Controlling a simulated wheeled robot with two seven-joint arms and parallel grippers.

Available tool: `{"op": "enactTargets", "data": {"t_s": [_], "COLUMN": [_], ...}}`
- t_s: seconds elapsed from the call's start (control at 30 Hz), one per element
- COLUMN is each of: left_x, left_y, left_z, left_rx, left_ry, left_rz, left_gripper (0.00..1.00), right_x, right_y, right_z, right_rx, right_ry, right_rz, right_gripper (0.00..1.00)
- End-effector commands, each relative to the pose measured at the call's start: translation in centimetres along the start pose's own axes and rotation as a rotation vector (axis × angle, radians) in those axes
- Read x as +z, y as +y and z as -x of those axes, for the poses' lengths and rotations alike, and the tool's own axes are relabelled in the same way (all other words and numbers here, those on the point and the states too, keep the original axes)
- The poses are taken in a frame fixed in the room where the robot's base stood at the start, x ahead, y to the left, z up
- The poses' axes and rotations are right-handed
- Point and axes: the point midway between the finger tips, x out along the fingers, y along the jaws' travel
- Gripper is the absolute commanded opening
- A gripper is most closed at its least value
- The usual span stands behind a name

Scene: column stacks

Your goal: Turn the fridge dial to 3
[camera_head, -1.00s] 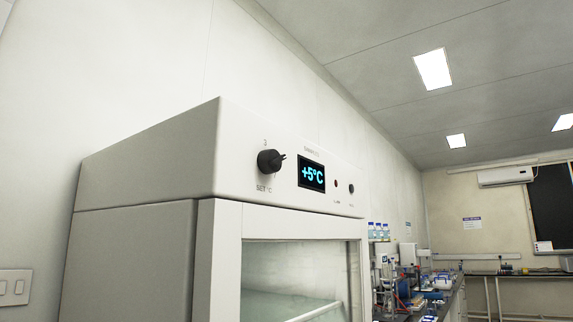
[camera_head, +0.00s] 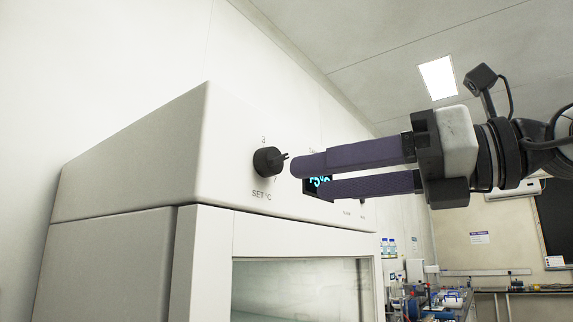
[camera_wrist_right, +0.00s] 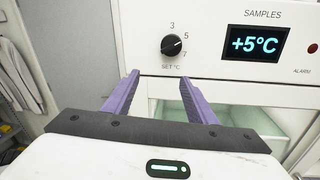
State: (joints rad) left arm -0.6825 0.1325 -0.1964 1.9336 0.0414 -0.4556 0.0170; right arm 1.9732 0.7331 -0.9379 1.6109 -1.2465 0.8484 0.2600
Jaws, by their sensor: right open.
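The fridge dial (camera_head: 267,161) is a black round knob on the white front panel of the fridge (camera_head: 130,155). In the right wrist view the dial (camera_wrist_right: 172,45) has the marks 3, 5 and 7 around it and "SET °C" below; its pointer is toward the 5. The display (camera_wrist_right: 255,43) reads +5°C; in the head view the gripper partly covers it. My right gripper (camera_head: 300,177) comes in from the right with two purple fingers, open and empty. Its tips are apart from the dial, to its right in the head view and below it in the right wrist view. My left gripper is not in view.
Below the panel is the fridge's glass door (camera_head: 300,290). A red alarm light (camera_wrist_right: 312,48) sits right of the display. A bench with bottles and lab gear (camera_head: 425,295) stands farther back at the right. The space in front of the panel looks clear.

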Motion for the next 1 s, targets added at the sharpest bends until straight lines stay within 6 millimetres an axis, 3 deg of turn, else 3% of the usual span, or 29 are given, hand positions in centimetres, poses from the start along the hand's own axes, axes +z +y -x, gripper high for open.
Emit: {"op": "enactTargets", "data": {"t_s": [0.1,0.27,0.37,0.8,1.0], "left_x": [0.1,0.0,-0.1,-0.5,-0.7], "left_y": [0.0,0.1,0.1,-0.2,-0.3], "left_z": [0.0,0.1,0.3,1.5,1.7], "left_rx": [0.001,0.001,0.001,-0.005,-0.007], "left_ry": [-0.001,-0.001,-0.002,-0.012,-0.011], "left_rz": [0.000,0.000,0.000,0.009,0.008], "left_gripper": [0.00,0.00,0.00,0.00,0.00], "right_x": [2.7,3.9,4.1,4.3,4.2], "right_y": [0.5,0.7,0.6,-0.3,-0.6], "right_z": [2.3,3.2,2.3,-5.2,-6.6], "right_rx": [-0.089,-0.135,-0.137,-0.133,-0.134], "right_ry": [-0.007,-0.010,-0.009,-0.010,-0.011], "right_rz": [0.098,0.142,0.143,0.140,0.140], "right_gripper": [0.52,0.52,0.52,0.52,0.52]}}
